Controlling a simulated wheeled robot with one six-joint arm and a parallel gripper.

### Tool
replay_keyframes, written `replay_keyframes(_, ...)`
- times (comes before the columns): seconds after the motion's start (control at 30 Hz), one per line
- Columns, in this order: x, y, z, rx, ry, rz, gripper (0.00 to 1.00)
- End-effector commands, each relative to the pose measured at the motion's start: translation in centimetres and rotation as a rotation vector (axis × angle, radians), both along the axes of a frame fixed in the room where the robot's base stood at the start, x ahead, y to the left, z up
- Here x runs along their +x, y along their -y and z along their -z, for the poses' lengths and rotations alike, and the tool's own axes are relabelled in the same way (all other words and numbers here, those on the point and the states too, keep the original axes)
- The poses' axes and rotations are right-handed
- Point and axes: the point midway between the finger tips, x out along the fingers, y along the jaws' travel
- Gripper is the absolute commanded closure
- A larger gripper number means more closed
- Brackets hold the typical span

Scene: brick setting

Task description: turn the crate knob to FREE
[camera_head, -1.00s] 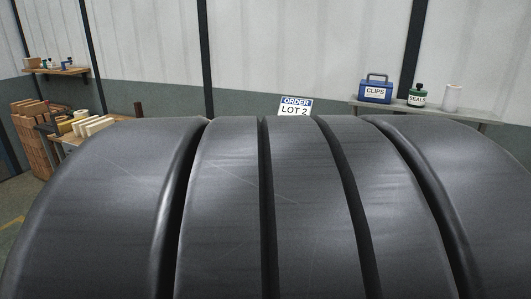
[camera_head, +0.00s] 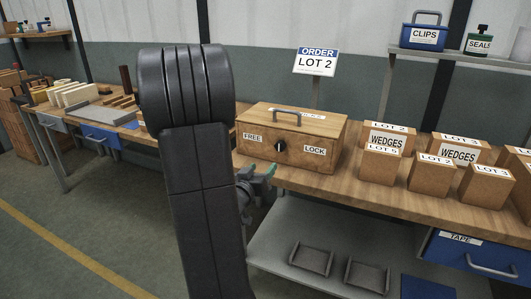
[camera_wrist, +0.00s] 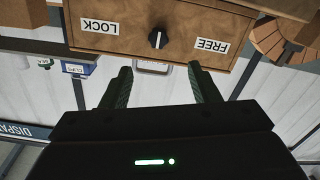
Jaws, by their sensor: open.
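The wooden crate (camera_head: 297,124) stands on the bench with a handle on its lid. Its front has a black knob (camera_head: 280,146) between a FREE label (camera_head: 252,137) on the left and a LOCK label (camera_head: 315,151) on the right. The knob's white mark looks roughly upright, between the labels. In the wrist view the crate front appears upside down, with the knob (camera_wrist: 157,39) just beyond the fingers. My gripper (camera_wrist: 160,68) is open and empty, its two dark green fingers apart and not touching the knob. In the head view my gripper (camera_head: 270,171) is partly hidden behind my arm.
Several small labelled boxes (camera_head: 435,172) stand right of the crate on the bench. An ORDER LOT 2 sign (camera_head: 315,62) rises behind it. A lower shelf (camera_head: 300,230) holds trays. A grey tray and wooden pieces (camera_head: 100,112) lie left of my arm.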

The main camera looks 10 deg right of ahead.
Motion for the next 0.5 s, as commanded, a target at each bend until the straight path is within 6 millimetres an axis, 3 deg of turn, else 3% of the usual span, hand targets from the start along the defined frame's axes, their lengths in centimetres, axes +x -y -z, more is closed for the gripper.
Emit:
replay_keyframes(0.23,1.8,1.5,0.0,-0.008,0.007,0.016,0.45)
replay_keyframes(0.5,6.6,4.7,0.0,-0.007,0.006,0.014,0.45)
